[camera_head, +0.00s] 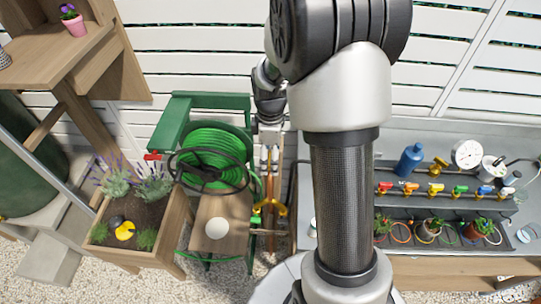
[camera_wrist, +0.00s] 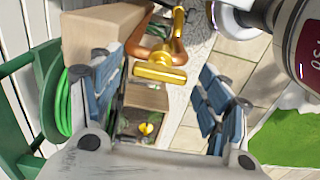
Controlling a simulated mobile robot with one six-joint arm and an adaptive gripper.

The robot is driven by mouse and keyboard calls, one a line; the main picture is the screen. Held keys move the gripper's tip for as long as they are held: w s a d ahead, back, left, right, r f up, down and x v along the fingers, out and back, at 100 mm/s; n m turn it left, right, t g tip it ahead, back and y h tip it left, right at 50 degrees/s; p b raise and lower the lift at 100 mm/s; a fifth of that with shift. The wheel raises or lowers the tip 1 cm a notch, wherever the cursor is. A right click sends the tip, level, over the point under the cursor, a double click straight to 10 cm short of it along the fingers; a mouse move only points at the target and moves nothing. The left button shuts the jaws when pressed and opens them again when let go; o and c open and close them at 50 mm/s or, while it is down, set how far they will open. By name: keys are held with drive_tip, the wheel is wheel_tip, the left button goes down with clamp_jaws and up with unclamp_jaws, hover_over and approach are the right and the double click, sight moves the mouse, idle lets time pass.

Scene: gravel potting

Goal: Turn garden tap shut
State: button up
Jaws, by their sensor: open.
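The garden tap (camera_wrist: 160,66) is brass-yellow with a T-shaped handle on a copper pipe (camera_wrist: 176,47). In the wrist view it lies just ahead of my gripper (camera_wrist: 158,98), between the lines of the two blue-padded fingers, which are spread and empty. I see no contact between fingers and handle. In the head view the tap (camera_head: 270,207) shows low on a wooden post beside the hose reel, with my gripper (camera_head: 269,158) above it. My arm hides part of the area to the right. I cannot tell whether the tap is open or shut.
The green hose reel (camera_head: 212,158) stands close left of the gripper. A wooden planter (camera_head: 172,225) with lavender and a yellow duck (camera_head: 125,231) is further left. A bench (camera_head: 430,265) with several coloured valves (camera_head: 436,189) and small pots is at right.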

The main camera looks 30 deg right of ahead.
drive_tip(key=shift+c, duration=0.5)
drive_tip(key=c, duration=1)
drive_tip(key=shift+o, duration=0.2)
drive_tip(key=m+p, duration=0.1)
drive_tip(key=m, duration=0.3)
drive_tip(key=shift+r+m, duration=0.1)
drive_tip(key=shift+m, duration=0.3)
drive_tip(key=m+p, duration=0.1)
drive_tip(key=m, duration=0.3)
drive_tip(key=shift+m, duration=0.3)
drive_tip(key=m, duration=0.4)
drive_tip(key=shift+p, duration=0.3)
drive_tip(key=shift+m, duration=2.3)
